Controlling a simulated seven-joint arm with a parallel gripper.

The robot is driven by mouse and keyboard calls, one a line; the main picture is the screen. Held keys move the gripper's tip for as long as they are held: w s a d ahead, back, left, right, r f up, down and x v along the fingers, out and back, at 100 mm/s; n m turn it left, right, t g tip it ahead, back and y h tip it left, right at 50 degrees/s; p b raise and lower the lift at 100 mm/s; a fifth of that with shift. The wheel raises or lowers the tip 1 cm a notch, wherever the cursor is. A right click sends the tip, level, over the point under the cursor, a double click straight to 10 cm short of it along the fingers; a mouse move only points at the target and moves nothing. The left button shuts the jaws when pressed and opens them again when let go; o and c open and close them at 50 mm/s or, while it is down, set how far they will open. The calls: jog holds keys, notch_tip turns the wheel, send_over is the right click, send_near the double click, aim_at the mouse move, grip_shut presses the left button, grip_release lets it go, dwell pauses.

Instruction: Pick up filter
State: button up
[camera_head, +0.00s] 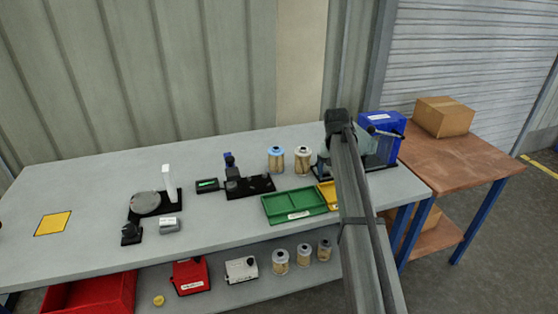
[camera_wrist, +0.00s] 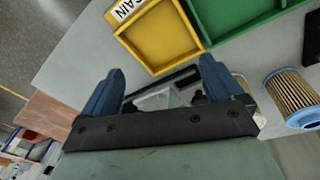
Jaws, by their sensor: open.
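Two pleated filter cartridges stand upright on the bench in the head view: one with a blue top (camera_head: 275,159) and one with a cream top (camera_head: 302,161) to its right. The blue-rimmed filter also shows at the right edge of the wrist view (camera_wrist: 292,97), outside my gripper's fingers. My gripper (camera_wrist: 161,68) is open, with its blue fingers apart and no filter between them. A pale translucent part (camera_wrist: 155,98) and dark pieces show beyond the gap. In the head view my arm hides the gripper, right of the filters.
A green tray (camera_head: 284,216) and a yellow tray (camera_wrist: 122,38) lie in front of the filters. A blue device (camera_head: 384,124) stands right of my arm. Black fixtures (camera_head: 250,187) stand left. Several smaller filters (camera_head: 280,262) stand on the lower shelf.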

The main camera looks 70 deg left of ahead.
aim_at(276, 151)
jog(key=s+a+r+n+y, duration=0.2)
jog(key=s+a+r, duration=0.2)
jog(key=s+a, duration=0.4)
jog(key=s+a+r+n+y, duration=0.15)
jog(key=s+a+r, duration=0.25)
jog(key=s+a, duration=0.4)
jog(key=shift+g, duration=0.4)
jog(key=x, duration=1.3)
jog(key=shift+w+f, duration=0.1)
jog(key=shift+w, duration=0.1)
jog(key=shift+c, duration=0.2)
jog(key=c, duration=1)
